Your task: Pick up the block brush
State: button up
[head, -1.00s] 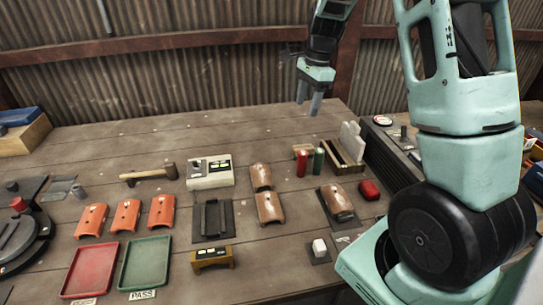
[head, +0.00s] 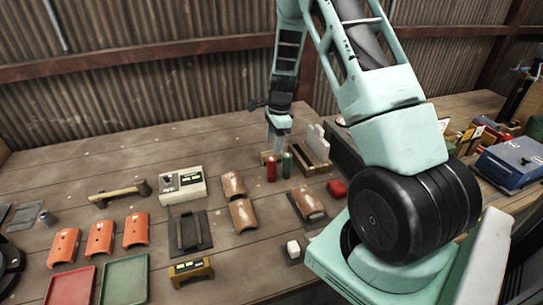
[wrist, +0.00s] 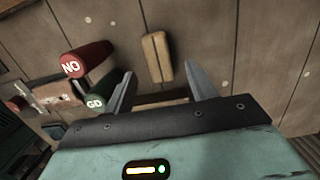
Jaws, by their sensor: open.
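The block brush (wrist: 157,57) is a tan wooden block lying on the table. In the wrist view it lies ahead of my fingertips, near the gap between them. In the head view a small part of the brush (head: 267,154) shows behind the red cylinder, beside my fingers. My gripper (wrist: 158,82) is open and empty, pointing down above the bench; it also shows in the head view (head: 277,146). Contact with the brush is not visible.
A red cylinder marked NO (wrist: 85,60) and a green one marked GO (wrist: 98,93) stand close to the left finger. Copper saddles (head: 243,215) lie nearer. Bench beyond the brush is clear.

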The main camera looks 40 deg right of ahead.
aim_at(272, 152)
jog(key=shift+w+a+f+p, duration=0.15)
jog(key=shift+f+p, duration=0.15)
jog(key=shift+f, duration=0.5)
jog(key=shift+s+a+f+p, duration=0.15)
jog(key=shift+f+p, duration=0.2)
jog(key=shift+f, duration=0.45)
jog(key=shift+w+a+f+p, duration=0.15)
jog(key=shift+f+p, duration=0.15)
jog(key=shift+f, duration=0.5)
jog(key=shift+c, duration=0.3)
jog(key=c, duration=1.1)
notch_tip(272, 152, up, 10)
jog(key=shift+r+b, duration=0.1)
jog(key=shift+b, duration=1.15)
jog(key=shift+o, duration=0.9)
